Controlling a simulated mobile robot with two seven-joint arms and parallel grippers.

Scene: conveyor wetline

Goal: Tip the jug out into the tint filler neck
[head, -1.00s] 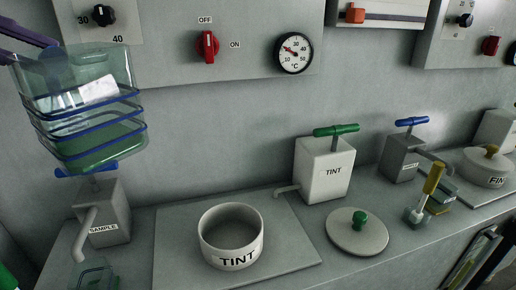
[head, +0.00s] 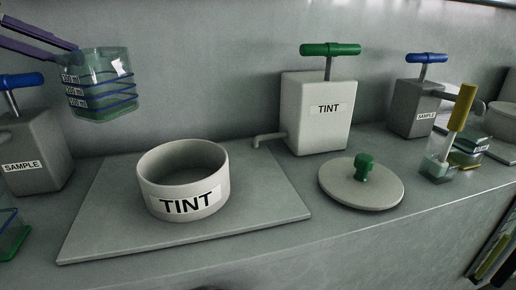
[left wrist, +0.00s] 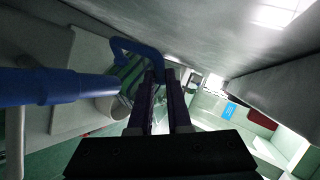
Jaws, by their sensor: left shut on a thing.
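The jug (head: 97,88) is clear, with blue bands, volume labels and green liquid low inside. It hangs in the air at upper left in the head view, behind and left of the tint filler neck, apart from it and close to upright. My left gripper (head: 72,47) is shut on the jug at its upper left. The tint filler neck (head: 180,196) is a wide grey open ring labelled TINT on a flat plate. In the left wrist view my left gripper's fingers (left wrist: 166,84) partly hide the green-striped jug (left wrist: 128,70). My right gripper is not in view.
A grey SAMPLE pump (head: 35,150) with a blue handle stands left of the plate (head: 262,208). A white TINT pump (head: 317,115) with a green handle stands behind right. A round lid (head: 345,187) with a green knob lies right. The wall rises close behind.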

